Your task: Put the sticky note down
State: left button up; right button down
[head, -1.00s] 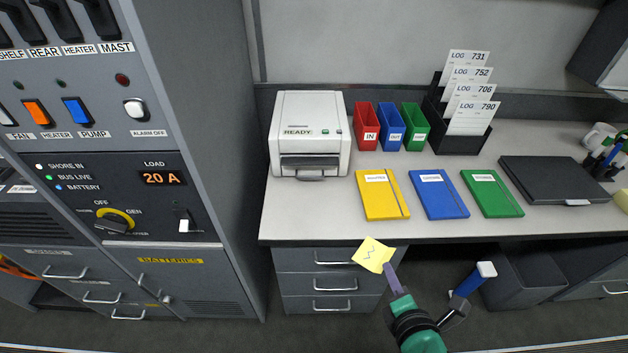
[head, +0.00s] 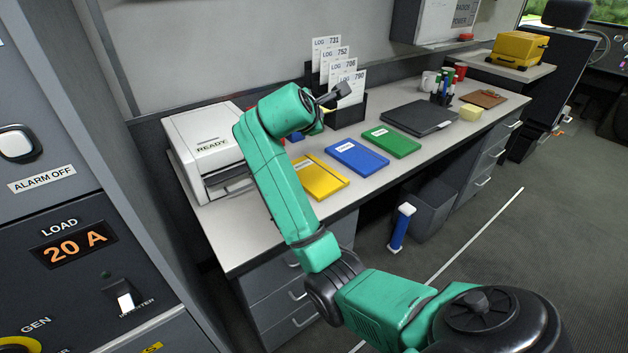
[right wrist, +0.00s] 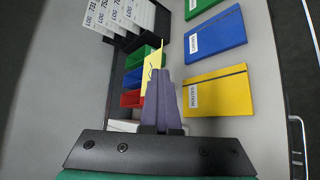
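The yellow sticky note (right wrist: 154,68), with a dark mark on it, shows nearly edge-on in the right wrist view. My right gripper (right wrist: 163,78) is shut on it with its purple fingers. It holds the note above the desk, over or near the red (right wrist: 131,98), blue (right wrist: 134,77) and green (right wrist: 138,56) bins; the exact height is hard to tell. In the head view my green right arm reaches over the desk (head: 237,240) and hides most of the bins, the fingers and the note. My left gripper is not in view.
Yellow (head: 318,178), blue (head: 357,157) and green (head: 391,141) notebooks lie along the desk. A white printer (head: 205,145) stands left, a black rack of log cards (head: 351,108) behind, and a closed laptop (head: 419,117) right. Bare desk lies along the front edge.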

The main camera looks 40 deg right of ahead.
aim_at(317, 189)
notch_tip(317, 189, down, 20)
jog(key=b, duration=0.3)
jog(key=shift+r, duration=0.2)
jog(key=c, duration=1.4)
grip_release()
jog(key=shift+c, duration=0.2)
jog(key=shift+r, duration=0.1)
jog(key=p+v, duration=0.1)
jog(key=v, duration=1.1)
